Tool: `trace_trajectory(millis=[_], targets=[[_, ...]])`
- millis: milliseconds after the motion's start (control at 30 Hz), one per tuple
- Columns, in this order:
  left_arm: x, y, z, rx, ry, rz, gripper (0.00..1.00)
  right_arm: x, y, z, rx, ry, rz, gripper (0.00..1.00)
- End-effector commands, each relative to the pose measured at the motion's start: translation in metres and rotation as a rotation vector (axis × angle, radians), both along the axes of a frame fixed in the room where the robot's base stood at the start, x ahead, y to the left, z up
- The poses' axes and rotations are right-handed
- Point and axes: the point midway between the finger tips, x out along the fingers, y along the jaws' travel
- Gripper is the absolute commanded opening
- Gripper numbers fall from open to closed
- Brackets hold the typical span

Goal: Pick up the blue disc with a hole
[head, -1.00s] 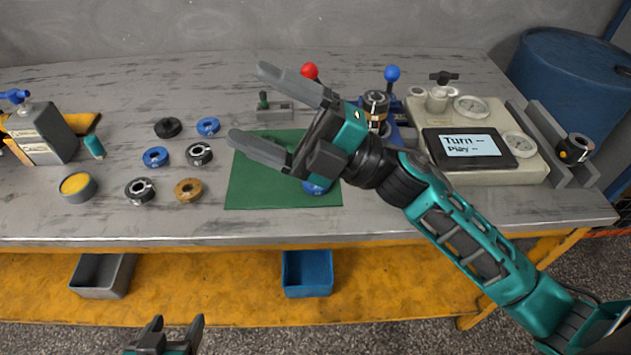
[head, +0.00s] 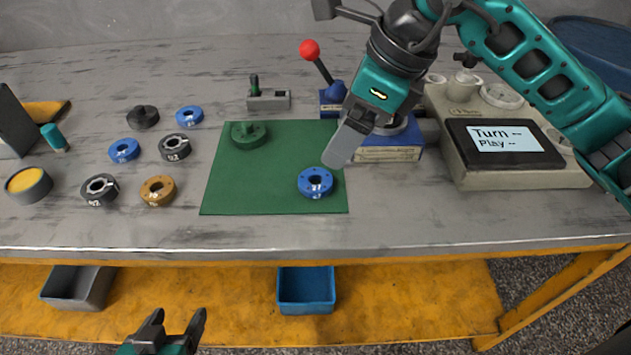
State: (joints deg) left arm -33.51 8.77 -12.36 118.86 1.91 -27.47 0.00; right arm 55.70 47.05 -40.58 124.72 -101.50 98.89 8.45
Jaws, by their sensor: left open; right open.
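A blue disc with a hole (head: 315,183) lies flat on the green mat (head: 235,190), near its front right. Two more blue rings lie on the bare bench to the left, one nearer (head: 124,150) and one further back (head: 190,116). My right gripper (head: 343,150) is open and points down beside the mat disc, just above and to its right in the picture; it looks apart from it. I see its fingers nearly edge-on. My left gripper (head: 179,315) is open and empty at the bottom edge, in front of the bench.
A green round part (head: 250,134) sits on the mat's back edge. Black, grey and orange rings (head: 158,190) lie to the left. Behind my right gripper stand a blue fixture (head: 390,150) and a red-knobbed lever (head: 310,50). A display unit (head: 505,143) stands at right.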

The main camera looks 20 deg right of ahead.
Motion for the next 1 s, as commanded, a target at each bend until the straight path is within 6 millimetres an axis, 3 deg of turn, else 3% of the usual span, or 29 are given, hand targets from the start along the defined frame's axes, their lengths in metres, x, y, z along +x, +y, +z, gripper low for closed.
trace_trajectory(millis=[33, 133, 433, 700, 1000], targets=[[-0.001, 0.0, -0.005, 0.001, 0.003, 0.0, 0.69, 0.002, 0.004, -0.013, 0.002, 0.006, 0.001, 0.85], [-0.003, 0.0, -0.01, 0.0, 0.007, 0.0, 0.69, 0.005, 0.01, -0.03, 0.004, 0.006, 0.002, 0.85], [-0.005, 0.0, -0.017, 0.001, 0.013, 0.0, 0.69, 0.012, 0.017, -0.054, 0.006, 0.005, 0.002, 0.85], [-0.005, 0.001, -0.026, 0.001, 0.013, 0.0, 0.69, 0.02, 0.025, -0.091, 0.006, 0.005, 0.003, 0.85], [-0.005, 0.0, -0.027, 0.001, 0.013, 0.001, 0.69, 0.022, 0.027, -0.096, 0.005, 0.002, 0.002, 0.85]])
